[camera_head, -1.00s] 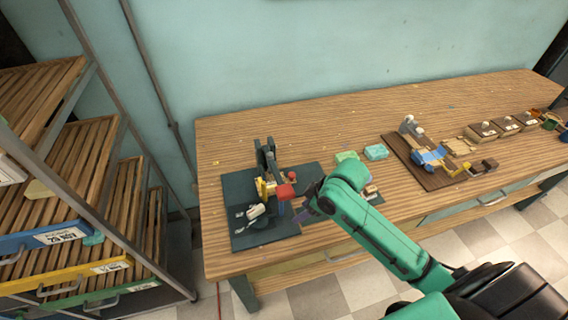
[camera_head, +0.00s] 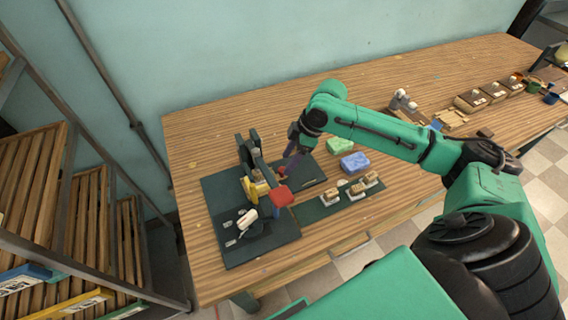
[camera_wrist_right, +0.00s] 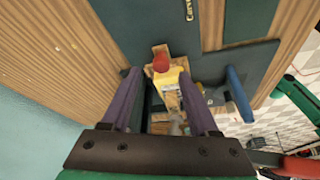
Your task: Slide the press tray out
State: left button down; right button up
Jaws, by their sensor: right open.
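The press (camera_head: 250,160) stands on a dark green mat at the left of the table, with a yellow part (camera_head: 256,190) and a red block-shaped end (camera_head: 283,195). A small red knob (camera_head: 282,172) sits at its right side; it also shows in the wrist view (camera_wrist_right: 160,63), on a wooden piece that seems part of the press tray (camera_wrist_right: 160,49). My right gripper (camera_head: 289,162) is beside the press. In the wrist view its purple fingers (camera_wrist_right: 159,75) are open, apart on either side of the knob and yellow part. Contact cannot be told.
A green soap block (camera_head: 340,145) and a blue one (camera_head: 355,162) lie right of the press. Small pieces sit on a dark strip (camera_head: 325,210) in front. Wooden boxes (camera_head: 475,100) stand far right. A slatted rack (camera_head: 40,190) is at the left.

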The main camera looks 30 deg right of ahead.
jog(key=x, duration=0.3)
jog(key=shift+s, duration=0.1)
pick_arm(q)
jog(key=shift+w+d+r, duration=0.1)
jog(key=shift+w+r, duration=0.1)
jog(key=shift+w, duration=0.65)
pick_arm(e)
jog(key=shift+f, duration=0.1)
grip_shut()
pick_arm(q)
jog(key=shift+s, duration=0.2)
